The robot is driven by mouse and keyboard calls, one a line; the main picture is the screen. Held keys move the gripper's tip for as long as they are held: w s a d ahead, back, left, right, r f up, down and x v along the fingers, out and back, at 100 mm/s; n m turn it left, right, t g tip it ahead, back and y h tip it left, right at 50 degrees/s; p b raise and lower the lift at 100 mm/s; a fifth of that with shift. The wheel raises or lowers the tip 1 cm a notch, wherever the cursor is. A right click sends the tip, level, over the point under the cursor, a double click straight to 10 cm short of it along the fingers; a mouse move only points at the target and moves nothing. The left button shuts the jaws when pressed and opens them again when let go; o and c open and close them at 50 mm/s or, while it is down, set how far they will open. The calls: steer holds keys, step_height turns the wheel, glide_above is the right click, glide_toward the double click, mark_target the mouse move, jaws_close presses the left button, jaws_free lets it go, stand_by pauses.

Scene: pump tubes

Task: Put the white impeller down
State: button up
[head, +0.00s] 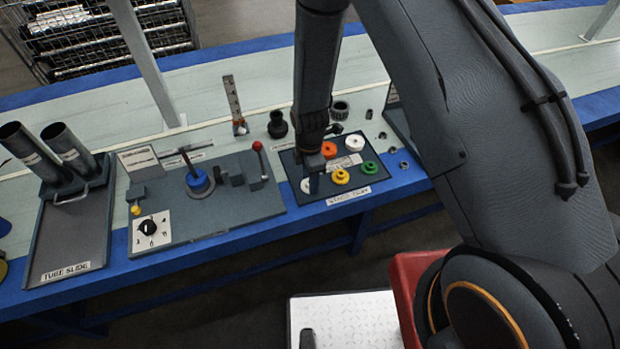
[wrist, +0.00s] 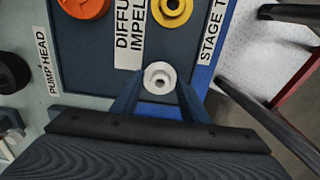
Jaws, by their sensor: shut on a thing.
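The white impeller (wrist: 159,77) is a small ring-shaped part with a central hole. In the wrist view it sits between the two fingertips of my gripper (wrist: 158,88), which is shut on it. In the head view my gripper (head: 312,184) points down at the front left corner of the dark stage tray (head: 289,160), and a bit of the white impeller (head: 306,186) shows beside the fingers. It is at or just above the tray surface; I cannot tell whether it touches. Another white part (head: 354,142) lies at the back right of the tray.
An orange part (head: 328,149), yellow part (head: 341,176) and green part (head: 369,168) lie on the tray around a label (head: 344,163). A grey fixture board (head: 225,215) stands left of the tray. Black fittings (head: 277,124) stand behind it. The blue bench edge is close in front.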

steer(key=o, duration=1.3)
steer(key=shift+f, duration=0.15)
step_height(320, 180, up, 12)
steer(key=b, duration=0.2)
steer(key=shift+r+b, duration=0.25)
steer(key=shift+b, duration=0.1)
steer(key=s+d+r+m, duration=0.4)
steer(key=d+r+m, duration=0.1)
steer(key=m, duration=0.2)
steer(key=s+d+r+m, duration=0.5)
steer(key=m, duration=0.2)
steer(key=s+d+r+m, duration=0.5)
steer(key=m, duration=0.2)
steer(key=shift+d+r+t, duration=0.2)
steer(key=shift+d+t, duration=0.1)
steer(key=shift+t, duration=0.1)
